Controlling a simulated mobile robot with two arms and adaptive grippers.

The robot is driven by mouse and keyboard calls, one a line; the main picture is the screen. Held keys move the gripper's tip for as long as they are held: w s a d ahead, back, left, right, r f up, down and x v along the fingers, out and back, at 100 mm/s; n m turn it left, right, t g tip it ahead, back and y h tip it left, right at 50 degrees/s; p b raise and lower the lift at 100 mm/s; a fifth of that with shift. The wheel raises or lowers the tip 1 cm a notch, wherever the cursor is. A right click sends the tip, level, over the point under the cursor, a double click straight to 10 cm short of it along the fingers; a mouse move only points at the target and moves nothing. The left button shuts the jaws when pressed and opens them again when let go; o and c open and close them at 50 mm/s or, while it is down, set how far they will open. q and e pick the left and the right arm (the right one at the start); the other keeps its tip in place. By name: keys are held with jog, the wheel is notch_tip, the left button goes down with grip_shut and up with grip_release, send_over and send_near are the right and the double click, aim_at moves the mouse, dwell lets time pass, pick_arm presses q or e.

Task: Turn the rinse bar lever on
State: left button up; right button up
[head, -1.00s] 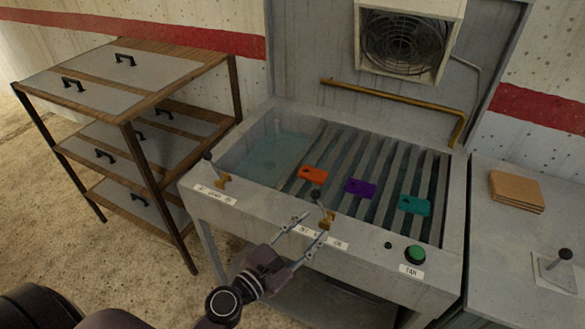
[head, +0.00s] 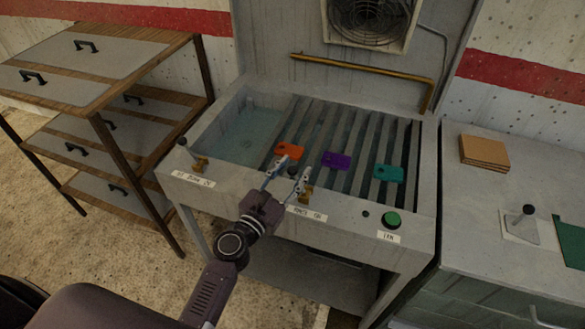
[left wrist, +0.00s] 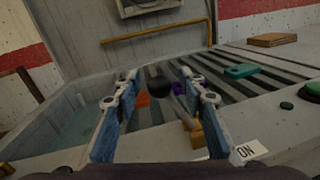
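The middle lever on the sink's front rim has a black knob (head: 293,171) leaning left from a brass base (head: 306,193). A white label (head: 306,213) sits below it; its full wording is too small to read. My left gripper (head: 294,167) is open at this lever, its fingers on either side of the knob. In the left wrist view the black knob (left wrist: 160,86) shows between the two fingers, with a gap on each side. The brass base (left wrist: 196,132) is right of it, near a label reading "ON" (left wrist: 247,151). My right gripper is not in view.
A second lever (head: 184,143) stands at the rim's left end, and a green button (head: 391,220) at the right. Orange (head: 289,150), purple (head: 336,160) and teal (head: 388,174) pieces lie on the slats. A brass pipe (head: 360,66) runs along the back.

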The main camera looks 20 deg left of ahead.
pick_arm(q)
jog(key=shift+c, duration=0.9)
jog(key=c, duration=0.7)
grip_shut()
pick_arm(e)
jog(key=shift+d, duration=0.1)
